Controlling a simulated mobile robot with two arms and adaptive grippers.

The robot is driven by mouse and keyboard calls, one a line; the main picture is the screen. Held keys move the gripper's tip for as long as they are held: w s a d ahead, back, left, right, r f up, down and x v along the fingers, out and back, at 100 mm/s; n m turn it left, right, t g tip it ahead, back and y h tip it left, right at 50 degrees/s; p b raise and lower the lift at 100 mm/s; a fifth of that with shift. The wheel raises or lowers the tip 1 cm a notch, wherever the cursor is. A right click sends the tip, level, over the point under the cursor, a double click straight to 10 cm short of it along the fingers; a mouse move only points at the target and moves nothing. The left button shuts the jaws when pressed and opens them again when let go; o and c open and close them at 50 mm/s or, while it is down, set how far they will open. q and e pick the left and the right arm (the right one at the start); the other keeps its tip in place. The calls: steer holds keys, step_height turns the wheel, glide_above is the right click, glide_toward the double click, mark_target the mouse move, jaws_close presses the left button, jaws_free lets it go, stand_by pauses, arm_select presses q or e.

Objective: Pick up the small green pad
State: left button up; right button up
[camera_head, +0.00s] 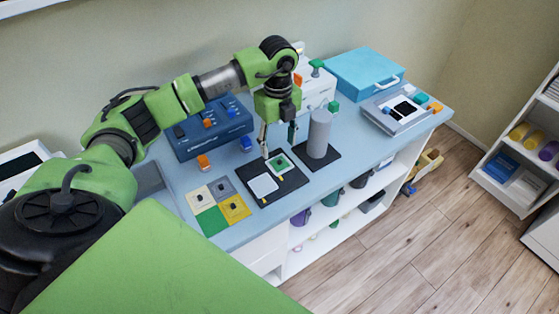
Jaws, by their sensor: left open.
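A small green pad (269,165) with a pale square in its middle lies on a black mat (255,192), beside a plain white pad (263,185). My left gripper (278,149) points down just above the small green pad. Its fingers are apart, with nothing seen between them. I cannot tell whether a fingertip touches the pad. My right gripper is not in view.
A grey cylinder (319,133) stands close to the right of the left gripper on a dark base. A blue box (216,125) with coloured blocks is behind left. A turquoise case (364,74) and grey tray (398,112) are on the right. Bare blue tabletop (349,143) shows between.

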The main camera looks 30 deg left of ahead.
mark_target(279, 160)
arm_select(q)
step_height(279, 160, down, 2)
steer(key=shift+d+f+p, duration=0.1)
steer(key=shift+p, duration=0.7)
step_height(279, 160, down, 3)
steer(key=shift+f+p, duration=0.15)
steer(key=shift+p, duration=0.25)
steer(key=shift+f, duration=0.1)
steer(key=shift+c, duration=0.2)
jaws_close()
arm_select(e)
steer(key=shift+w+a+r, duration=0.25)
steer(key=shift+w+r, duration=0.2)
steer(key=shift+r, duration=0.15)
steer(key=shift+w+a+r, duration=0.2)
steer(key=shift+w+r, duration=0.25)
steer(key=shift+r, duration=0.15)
